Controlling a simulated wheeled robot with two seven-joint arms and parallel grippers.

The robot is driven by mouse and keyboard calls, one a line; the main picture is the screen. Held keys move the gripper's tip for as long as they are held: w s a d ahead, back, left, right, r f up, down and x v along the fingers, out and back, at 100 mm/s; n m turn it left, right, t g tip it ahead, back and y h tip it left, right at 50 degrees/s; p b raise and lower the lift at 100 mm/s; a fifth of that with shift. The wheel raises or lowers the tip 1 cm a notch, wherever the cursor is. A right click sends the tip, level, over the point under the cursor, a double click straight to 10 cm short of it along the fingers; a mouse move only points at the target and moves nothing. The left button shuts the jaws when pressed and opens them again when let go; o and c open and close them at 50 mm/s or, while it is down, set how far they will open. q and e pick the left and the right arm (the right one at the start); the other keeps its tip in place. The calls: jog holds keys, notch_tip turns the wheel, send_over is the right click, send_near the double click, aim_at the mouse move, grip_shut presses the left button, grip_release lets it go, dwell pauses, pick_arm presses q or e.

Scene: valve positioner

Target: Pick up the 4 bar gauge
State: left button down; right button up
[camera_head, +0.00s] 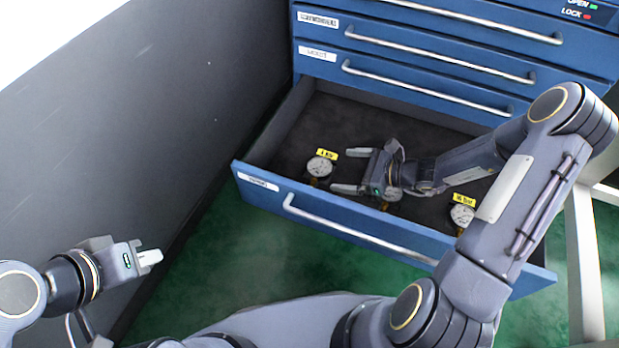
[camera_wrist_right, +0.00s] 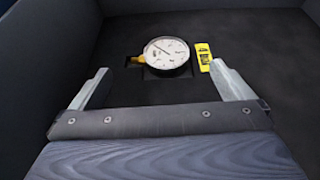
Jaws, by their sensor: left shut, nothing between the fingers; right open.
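The 4 bar gauge (camera_head: 319,168) has a round white dial and a brass fitting, with a yellow label beside it. It sits at the left of the open drawer in the head view. In the right wrist view the gauge (camera_wrist_right: 166,53) lies ahead of the fingers, with its yellow label (camera_wrist_right: 204,57) reading "4 BAR" to its right. My right gripper (camera_head: 346,170) is open and empty inside the drawer, pointing at the gauge, its fingertips just short of it. My left gripper (camera_head: 152,257) is shut and empty, outside the drawer at lower left.
The open blue drawer (camera_head: 340,232) also holds a gauge (camera_head: 391,194) partly hidden under my right gripper and a gauge (camera_head: 462,214) with a yellow label at right. Closed drawers (camera_head: 430,60) stand above. A dark wall (camera_head: 130,130) is at left; green floor lies below.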

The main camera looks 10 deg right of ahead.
aim_at(318, 170)
jog(key=shift+w+a+f, duration=0.25)
jog(key=shift+a+f, duration=0.05)
jog(key=shift+f, duration=0.15)
jog(key=b+x, duration=0.3)
jog(key=x, duration=0.3)
jog(key=shift+a+f, duration=0.2)
jog(key=shift+w+a, duration=0.15)
jog(key=shift+a, duration=0.1)
jog(key=c, duration=1)
